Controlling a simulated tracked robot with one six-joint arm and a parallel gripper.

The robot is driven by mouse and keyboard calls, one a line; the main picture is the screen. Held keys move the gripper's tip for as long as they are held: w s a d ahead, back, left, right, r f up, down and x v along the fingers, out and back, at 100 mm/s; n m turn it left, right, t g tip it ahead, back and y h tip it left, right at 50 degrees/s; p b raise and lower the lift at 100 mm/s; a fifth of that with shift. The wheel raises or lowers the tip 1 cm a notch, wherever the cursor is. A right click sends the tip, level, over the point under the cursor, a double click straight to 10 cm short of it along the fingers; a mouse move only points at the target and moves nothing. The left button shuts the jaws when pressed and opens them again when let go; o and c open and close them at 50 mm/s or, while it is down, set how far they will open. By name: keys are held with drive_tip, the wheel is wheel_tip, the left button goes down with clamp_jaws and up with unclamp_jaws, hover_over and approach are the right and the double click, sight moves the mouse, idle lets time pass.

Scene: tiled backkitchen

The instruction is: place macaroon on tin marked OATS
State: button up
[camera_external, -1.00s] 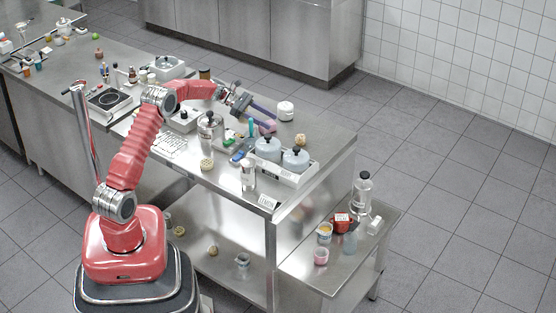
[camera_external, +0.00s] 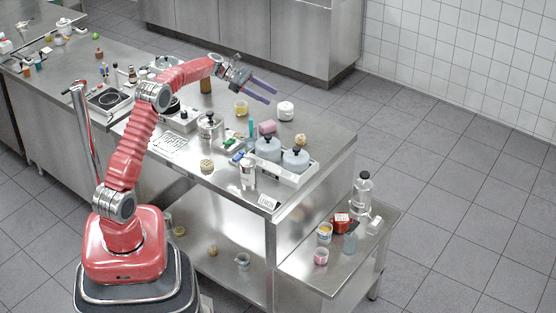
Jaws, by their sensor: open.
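My gripper (camera_external: 272,95) is open and empty, raised above the far side of the steel worktop. Its two purple fingers point right, apart from everything. A small pink piece (camera_external: 267,127) sits behind the grey-lidded pots; it may be the macaroon, but it is too small to be sure. Round beige pieces lie on the worktop, one near the front edge (camera_external: 206,165) and one right of the pots (camera_external: 300,140). No lettering reading OATS is legible. A white canister (camera_external: 285,110) stands at the back, and a red tin (camera_external: 342,222) with a white label stands on the lower side table.
A silver canister (camera_external: 248,174), a glass jar (camera_external: 209,127) and a yellow cup (camera_external: 241,108) stand around. The worktop's right end is fairly clear.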

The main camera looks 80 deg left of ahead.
drive_tip(key=w+d+m+g+y, duration=0.4)
drive_tip(key=d+m, duration=0.1)
drive_tip(key=m, duration=0.8)
drive_tip(key=w+d+m+g+y, duration=0.4)
drive_tip(key=d+m, duration=0.1)
drive_tip(key=m, duration=0.7)
wheel_tip(320, 180, down, 4)
drive_tip(key=shift+s+a+f, duration=0.1)
drive_tip(key=shift+a+f, duration=0.05)
drive_tip(key=shift+f, duration=0.1)
approach(300, 136)
drive_tip(key=x, duration=0.5)
drive_tip(key=shift+s+f, duration=0.1)
